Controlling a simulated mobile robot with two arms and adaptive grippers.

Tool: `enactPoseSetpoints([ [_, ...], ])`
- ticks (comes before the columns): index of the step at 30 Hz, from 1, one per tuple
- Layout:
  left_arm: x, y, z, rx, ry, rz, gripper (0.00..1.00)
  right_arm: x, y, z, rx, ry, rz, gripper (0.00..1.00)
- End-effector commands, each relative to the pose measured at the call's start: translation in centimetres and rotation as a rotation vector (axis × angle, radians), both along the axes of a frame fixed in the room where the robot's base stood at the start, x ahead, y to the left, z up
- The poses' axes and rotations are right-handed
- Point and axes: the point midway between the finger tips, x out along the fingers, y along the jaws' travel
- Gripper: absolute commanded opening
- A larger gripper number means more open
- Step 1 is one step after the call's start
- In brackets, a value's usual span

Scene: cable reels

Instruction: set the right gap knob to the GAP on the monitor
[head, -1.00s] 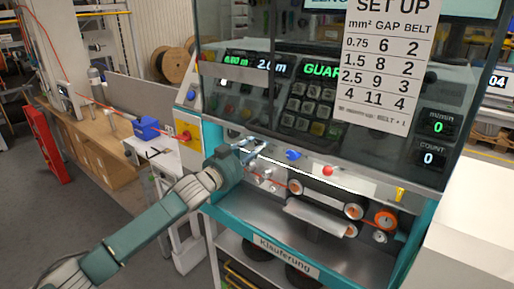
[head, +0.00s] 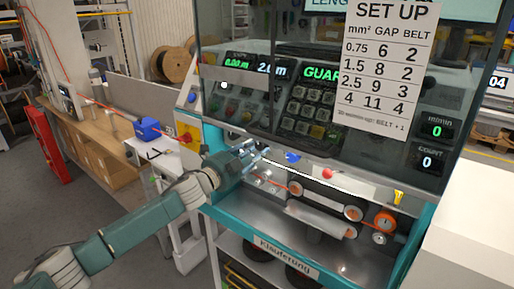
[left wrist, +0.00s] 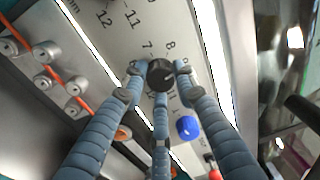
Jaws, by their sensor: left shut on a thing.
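My left gripper (head: 258,155) reaches the machine's front panel from the left. In the left wrist view its blue ribbed fingers (left wrist: 158,92) close around a black round knob (left wrist: 160,75), the right gap knob by its place beside the blue knob (left wrist: 187,127). Printed dial numbers, 7 and 8 among them, ring it. Its pointer setting is hard to read. The fingers hide the knob in the head view. The monitor (head: 330,4) is cut off at the top and only the start of a line shows, with no GAP value visible. My right gripper is not in view.
A SET UP card (head: 388,65) on the glass lists mm², GAP and BELT values. A red button (head: 328,173) and a yellow part (head: 398,197) sit right of the blue knob (head: 292,156). Rollers with the orange cable (head: 352,213) lie below the panel.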

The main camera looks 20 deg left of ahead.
Motion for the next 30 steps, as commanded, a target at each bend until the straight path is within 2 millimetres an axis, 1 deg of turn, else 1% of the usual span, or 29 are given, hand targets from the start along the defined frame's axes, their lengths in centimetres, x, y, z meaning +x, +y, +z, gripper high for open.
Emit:
enactPoseSetpoints([
  [1,0.01,0.32,-0.61,0.025,0.002,0.007,0.02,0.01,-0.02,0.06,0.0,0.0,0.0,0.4],
  [9,0.02,0.33,-0.51,0.1,-0.025,0.006,0.02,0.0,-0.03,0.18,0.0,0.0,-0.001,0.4],
  [24,0.06,0.36,-0.32,0.112,-0.034,0.007,0.02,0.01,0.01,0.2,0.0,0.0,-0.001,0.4],
  [25,0.06,0.36,-0.32,0.112,-0.034,0.007,0.32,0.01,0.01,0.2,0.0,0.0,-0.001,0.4],
  [26,0.06,0.35,-0.3,0.111,-0.033,0.006,0.38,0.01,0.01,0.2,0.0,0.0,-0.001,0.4],
  [27,0.05,0.33,-0.27,0.111,-0.034,0.006,0.46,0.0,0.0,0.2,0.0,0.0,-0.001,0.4],
  [30,0.05,0.23,-0.15,0.11,-0.036,0.005,0.47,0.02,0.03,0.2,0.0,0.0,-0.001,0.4],
])
